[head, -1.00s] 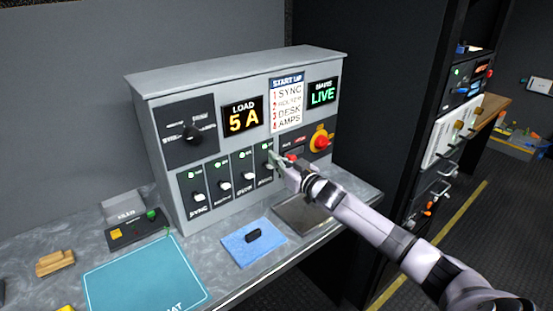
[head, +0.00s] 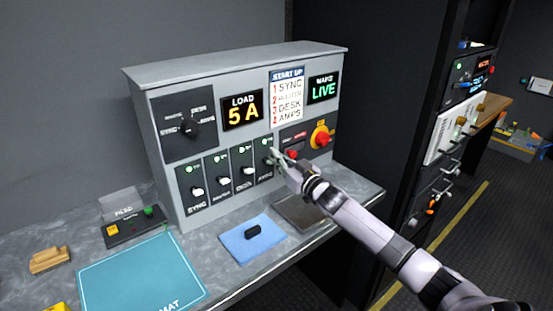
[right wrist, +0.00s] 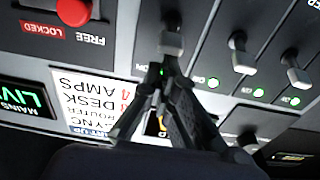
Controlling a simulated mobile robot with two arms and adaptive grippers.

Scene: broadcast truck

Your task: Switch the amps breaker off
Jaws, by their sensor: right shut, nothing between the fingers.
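The amps breaker (head: 266,158) is the rightmost of the row of breakers on the grey panel. Its green lamp is lit. In the right wrist view, which is upside down, its pale lever (right wrist: 171,42) shows just beyond my fingertips. My right gripper (head: 277,156) is shut and empty, with its tips right at the amps breaker. It also shows in the right wrist view (right wrist: 170,62); I cannot tell whether the tips touch the lever. The fingers partly hide the breaker face. My left gripper is not in view.
The desk breaker (right wrist: 241,57) stands close beside the amps one, lamp lit. A blue cloth (head: 236,249) lies on the counter below.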

